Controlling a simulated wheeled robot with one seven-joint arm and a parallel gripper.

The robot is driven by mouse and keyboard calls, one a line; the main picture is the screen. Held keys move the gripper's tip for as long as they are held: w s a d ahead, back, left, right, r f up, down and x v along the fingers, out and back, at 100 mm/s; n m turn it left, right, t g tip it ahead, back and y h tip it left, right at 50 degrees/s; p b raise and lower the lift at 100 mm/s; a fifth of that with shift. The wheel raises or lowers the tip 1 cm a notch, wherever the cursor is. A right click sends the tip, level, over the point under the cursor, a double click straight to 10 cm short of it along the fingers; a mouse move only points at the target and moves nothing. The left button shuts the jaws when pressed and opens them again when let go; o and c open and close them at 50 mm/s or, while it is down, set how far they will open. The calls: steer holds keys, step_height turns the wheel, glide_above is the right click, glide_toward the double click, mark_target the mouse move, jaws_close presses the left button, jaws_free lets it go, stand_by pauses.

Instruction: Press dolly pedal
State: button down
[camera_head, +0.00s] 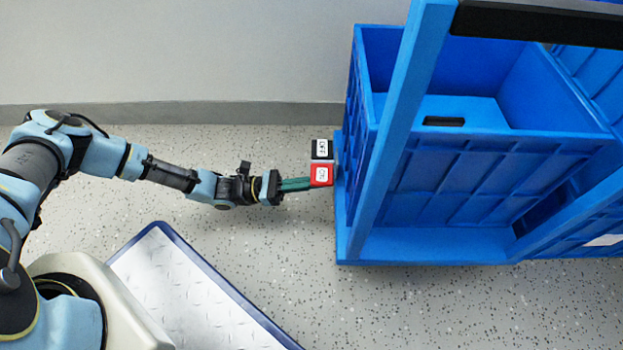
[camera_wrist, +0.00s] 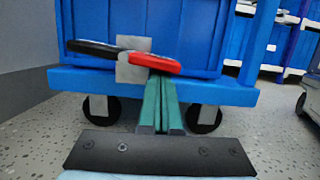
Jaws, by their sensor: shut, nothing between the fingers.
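The blue dolly (camera_head: 440,245) stands at the right and carries blue crates. Its pedal has a red ON pad (camera_head: 320,175) and a black OFF pad (camera_head: 321,149) that stick out from its left end. In the wrist view the red pad (camera_wrist: 156,64) and black pad (camera_wrist: 95,48) flank a grey bracket (camera_wrist: 131,68). My gripper (camera_head: 308,183) is shut and empty, its green fingers together. Its fingertips (camera_wrist: 160,80) are at the red pad, seemingly just under its edge. I cannot tell whether they touch.
A blue crate (camera_head: 480,180) sits on the dolly, with an upright blue handle frame (camera_head: 405,110) in front. Dolly wheels (camera_wrist: 203,117) show below the deck. A grey wall skirting (camera_head: 190,113) runs behind. Speckled floor is open around my arm.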

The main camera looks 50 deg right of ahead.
steer(key=shift+s+a+r+n+p, duration=0.1)
steer(key=shift+r+n+p, duration=0.2)
steer(key=shift+n, duration=0.3)
steer(key=shift+s+a+r+n+p, duration=0.1)
steer(key=shift+r+n+p, duration=0.1)
steer(key=shift+n+p, duration=0.3)
steer(key=shift+r, duration=0.1)
